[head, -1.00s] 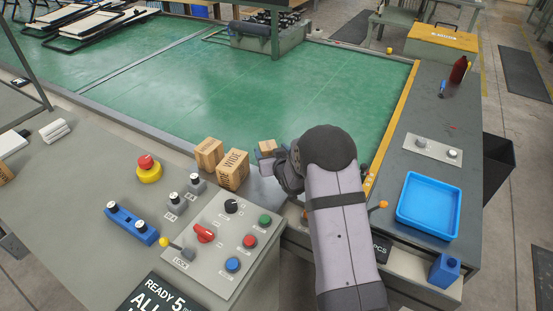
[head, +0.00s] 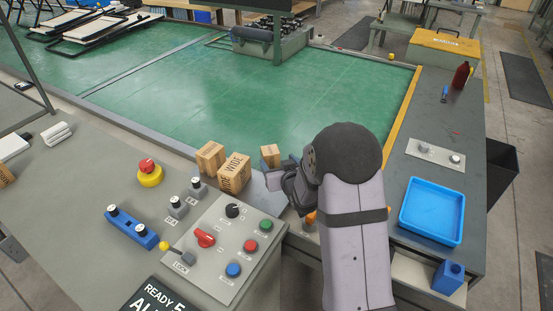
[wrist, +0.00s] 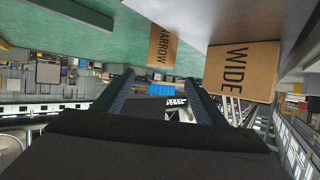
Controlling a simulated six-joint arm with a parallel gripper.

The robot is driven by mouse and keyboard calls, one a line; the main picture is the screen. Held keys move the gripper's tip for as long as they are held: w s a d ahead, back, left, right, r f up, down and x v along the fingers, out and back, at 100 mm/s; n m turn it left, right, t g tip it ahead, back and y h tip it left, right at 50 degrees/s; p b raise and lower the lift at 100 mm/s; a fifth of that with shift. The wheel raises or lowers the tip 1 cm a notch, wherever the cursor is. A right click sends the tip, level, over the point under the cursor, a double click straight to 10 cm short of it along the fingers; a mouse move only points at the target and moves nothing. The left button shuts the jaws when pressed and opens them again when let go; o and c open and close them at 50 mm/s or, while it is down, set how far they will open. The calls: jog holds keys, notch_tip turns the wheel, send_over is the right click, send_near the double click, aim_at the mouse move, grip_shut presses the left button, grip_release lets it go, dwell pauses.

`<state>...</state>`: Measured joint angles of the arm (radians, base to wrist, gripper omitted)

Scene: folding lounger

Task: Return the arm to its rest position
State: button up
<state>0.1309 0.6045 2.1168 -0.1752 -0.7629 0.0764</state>
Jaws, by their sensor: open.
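My gripper (head: 276,182) is at the end of my grey arm, just right of the wooden blocks and above the front edge of the green surface. In the wrist view its two dark fingers (wrist: 157,80) stand apart with nothing between them. The view there is steeply tilted. The block marked WIDE (head: 234,172) stands on the grey bench; it also shows in the wrist view (wrist: 240,71). A block marked NARROW (wrist: 162,46) shows beside it there. My arm hides part of the bench front.
A control panel (head: 222,250) with knobs and buttons lies left of my arm. A red emergency button (head: 147,165) is farther left. Another wooden block (head: 210,156) and a small one (head: 270,156) stand near my gripper. A blue tray (head: 432,238) is at right. The green surface (head: 250,100) is largely clear.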

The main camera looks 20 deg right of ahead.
jog(key=s+a+r+g+p, duration=0.1)
jog(key=s+g, duration=0.3)
jog(key=s, duration=0.8)
jog(key=s+a+r+g+p, duration=0.2)
jog(key=s+r+g+p, duration=0.1)
jog(key=s, duration=0.9)
jog(key=s+a+r+g+p, duration=0.1)
jog(key=s+g+p, duration=0.3)
jog(key=s, duration=0.8)
jog(key=r+g, duration=0.1)
jog(key=g, duration=0.1)
jog(key=shift+s+a+g, duration=0.15)
jog(key=shift+a+g, duration=0.15)
jog(key=shift+c, duration=0.2)
